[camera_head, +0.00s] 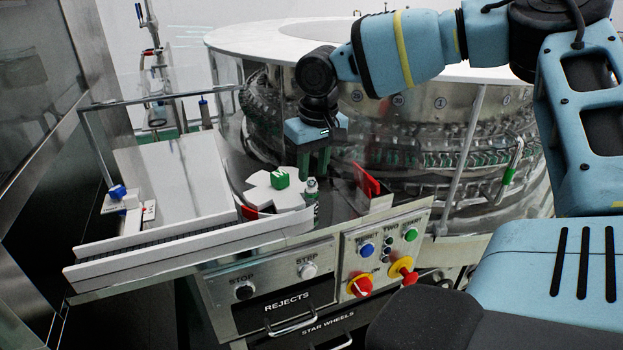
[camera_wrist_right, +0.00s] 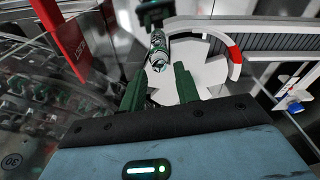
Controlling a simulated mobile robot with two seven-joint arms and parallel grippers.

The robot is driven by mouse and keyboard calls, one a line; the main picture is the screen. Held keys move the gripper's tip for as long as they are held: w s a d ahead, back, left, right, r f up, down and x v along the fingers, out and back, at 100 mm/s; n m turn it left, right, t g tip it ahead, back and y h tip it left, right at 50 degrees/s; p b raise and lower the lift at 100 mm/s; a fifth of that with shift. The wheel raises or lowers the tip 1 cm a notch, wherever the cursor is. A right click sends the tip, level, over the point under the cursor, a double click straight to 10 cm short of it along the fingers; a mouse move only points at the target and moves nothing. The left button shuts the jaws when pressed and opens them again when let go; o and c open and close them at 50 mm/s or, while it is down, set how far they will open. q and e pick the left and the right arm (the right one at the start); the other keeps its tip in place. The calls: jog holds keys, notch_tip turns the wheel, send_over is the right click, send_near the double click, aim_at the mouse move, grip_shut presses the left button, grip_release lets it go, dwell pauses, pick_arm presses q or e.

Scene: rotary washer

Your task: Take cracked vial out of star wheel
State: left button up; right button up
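The white star wheel (camera_head: 262,195) sits on the machine deck and has a green knob (camera_head: 280,177) on top. A small clear vial (camera_head: 311,187) with a pale cap stands upright at the wheel's right edge. In the right wrist view the vial (camera_wrist_right: 158,50) is beside the white star wheel (camera_wrist_right: 185,75); whether it is cracked is too small to tell. My right gripper (camera_head: 316,172) points down just above and behind the vial. Its green fingers (camera_wrist_right: 157,76) are apart with nothing between them, and the vial lies just beyond their tips. My left gripper is not in view.
A red plate (camera_head: 366,182) stands right of the vial. A white guide rail (camera_head: 190,240) runs along the front. The large rotary washer (camera_head: 400,130) is behind. A rejects drawer (camera_head: 287,300) and button panel (camera_head: 385,250) are below.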

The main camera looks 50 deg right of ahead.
aim_at(312, 182)
jog(key=f, duration=0.3)
jog(key=w+f, duration=0.1)
jog(key=f, duration=0.1)
jog(key=shift+d, duration=0.2)
jog(key=shift+s, duration=0.1)
jog(key=c, duration=0.6)
